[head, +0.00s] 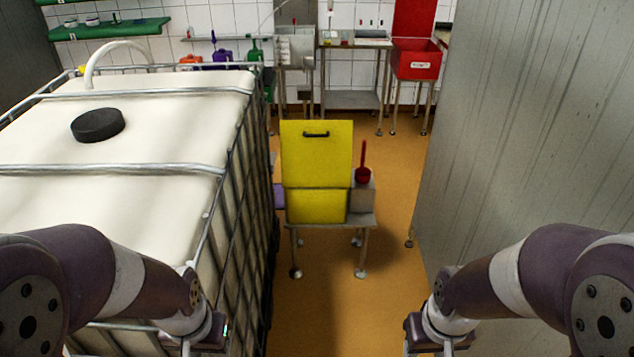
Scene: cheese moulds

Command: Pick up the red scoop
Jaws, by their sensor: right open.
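The red scoop (363,174) stands with its handle upright at the right end of a small wheeled table (360,221), on or in a grey box (362,198); I cannot tell which. It is beside a yellow box with its lid raised. My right gripper (442,347) is at the bottom edge, right of centre, far in front of the scoop. It is open and apart from everything; its fingertips are cut off. My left gripper (188,345) is at the bottom edge, left of centre, mostly cut off, so its jaws cannot be judged.
A large white caged tank (150,145) with a black lid fills the left. A grey metal wall (535,130) closes the right. Orange floor (325,315) is free between them. The yellow box (316,207) fills the table's middle. A red bin (416,65) stands behind.

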